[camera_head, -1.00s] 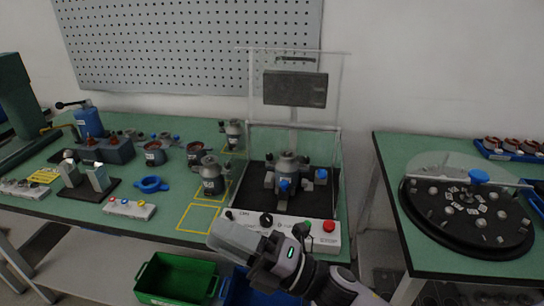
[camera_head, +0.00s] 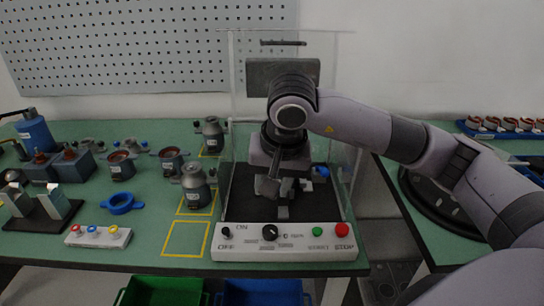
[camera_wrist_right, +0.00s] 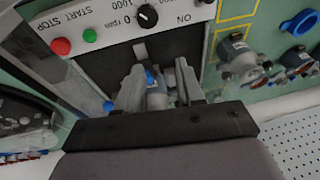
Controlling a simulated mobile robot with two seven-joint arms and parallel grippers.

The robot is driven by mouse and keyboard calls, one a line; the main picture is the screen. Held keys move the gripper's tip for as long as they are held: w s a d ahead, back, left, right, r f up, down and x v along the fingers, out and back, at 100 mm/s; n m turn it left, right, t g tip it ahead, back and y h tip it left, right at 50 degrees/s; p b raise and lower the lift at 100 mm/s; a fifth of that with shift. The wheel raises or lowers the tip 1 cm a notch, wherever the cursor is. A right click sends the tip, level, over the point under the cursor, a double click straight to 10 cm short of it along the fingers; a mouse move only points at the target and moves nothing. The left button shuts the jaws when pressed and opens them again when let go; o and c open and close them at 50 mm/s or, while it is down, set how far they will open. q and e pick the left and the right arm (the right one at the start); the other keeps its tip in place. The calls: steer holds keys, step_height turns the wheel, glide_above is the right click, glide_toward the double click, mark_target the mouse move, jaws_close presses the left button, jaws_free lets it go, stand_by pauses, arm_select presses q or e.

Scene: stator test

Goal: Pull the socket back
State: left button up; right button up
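The test station has a black base plate (camera_head: 245,203). My right gripper (camera_head: 278,178) is over it in the head view, pointing down, and the hand hides most of the fixture. In the right wrist view the fingers of my right gripper (camera_wrist_right: 160,88) stand apart. A grey cylindrical part (camera_wrist_right: 157,101) with a blue piece (camera_wrist_right: 150,78), possibly the socket, shows between them. I cannot tell whether either finger touches it. Another blue piece (camera_head: 322,171) is right of the hand; it also shows in the wrist view (camera_wrist_right: 108,105). My left gripper is out of view.
A control panel (camera_head: 285,241) with knobs and buttons lines the station's front. A clear frame (camera_head: 228,90) and a grey block (camera_head: 255,80) stand around and above it. Grey motors (camera_head: 196,187) and a blue ring (camera_head: 120,203) are to the left. A round turntable (camera_head: 430,205) is to the right.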

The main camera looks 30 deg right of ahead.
arm_select(q)
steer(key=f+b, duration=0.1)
steer(key=b, duration=0.1)
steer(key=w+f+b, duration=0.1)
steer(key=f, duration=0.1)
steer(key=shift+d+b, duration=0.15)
steer(key=shift+b, duration=0.25)
arm_select(e)
steer(key=w+d+f+h, duration=0.2)
steer(key=w+d, duration=0.2)
steer(key=d, duration=0.1)
steer(key=shift+d+f+t, duration=0.2)
steer(key=shift+f+t, duration=0.15)
steer(key=shift+t, duration=0.05)
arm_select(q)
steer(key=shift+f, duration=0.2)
arm_select(e)
steer(key=shift+f, duration=0.1)
